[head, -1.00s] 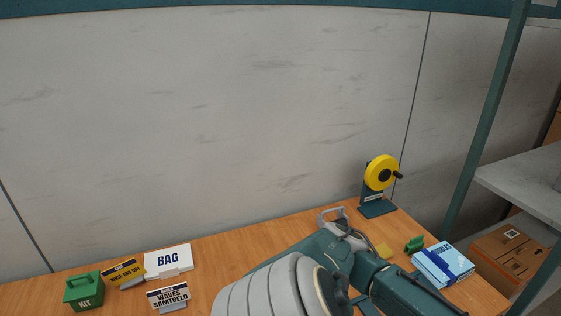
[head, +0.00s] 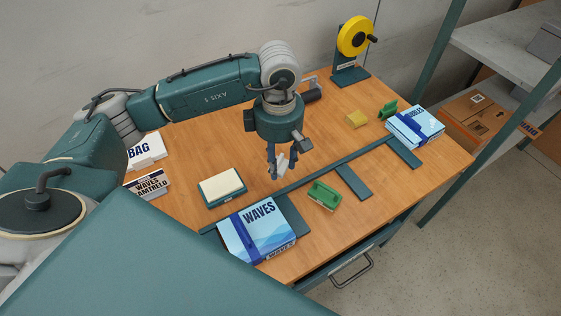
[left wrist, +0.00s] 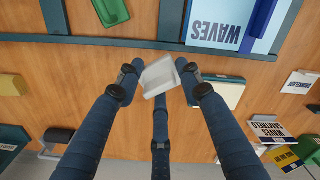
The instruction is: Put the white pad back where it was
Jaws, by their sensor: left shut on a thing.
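My left gripper (head: 277,172) hangs fingers-down above the middle of the wooden table. It is shut on a small white pad (head: 283,164), held tilted and clear of the tabletop. In the left wrist view the white pad (left wrist: 160,76) sits between the fingertips (left wrist: 160,88). A teal tray with a cream block on it (head: 222,187) lies on the table to the left of the gripper; it also shows partly behind a finger in the left wrist view (left wrist: 228,94). My right gripper is not in view.
A WAVES box (head: 258,232) lies at the front, with a green holder (head: 323,196) to its right. Teal strips (head: 354,182) divide the table. A yellow block (head: 357,119), blue box (head: 414,126) and yellow reel (head: 355,37) stand toward the back right. BAG box (head: 146,150) is left.

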